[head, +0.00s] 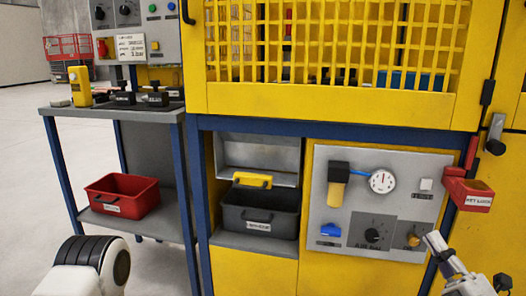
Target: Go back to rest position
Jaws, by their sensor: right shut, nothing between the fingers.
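My right gripper (436,242) shows at the lower right, in front of the lower right part of the yellow machine. Its fingers are shut with nothing between them. Part of my left arm (92,262) shows at the lower left, a white link with a black ringed joint. My left gripper is outside the view. No copper tube can be made out.
A yellow machine (330,106) with a mesh guard fills the middle and right. A grey panel (327,190) holds a gauge and knobs. A red bin (122,196) sits on the cart's lower shelf, and a dark bin (260,212) in the machine's recess. Open floor lies left.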

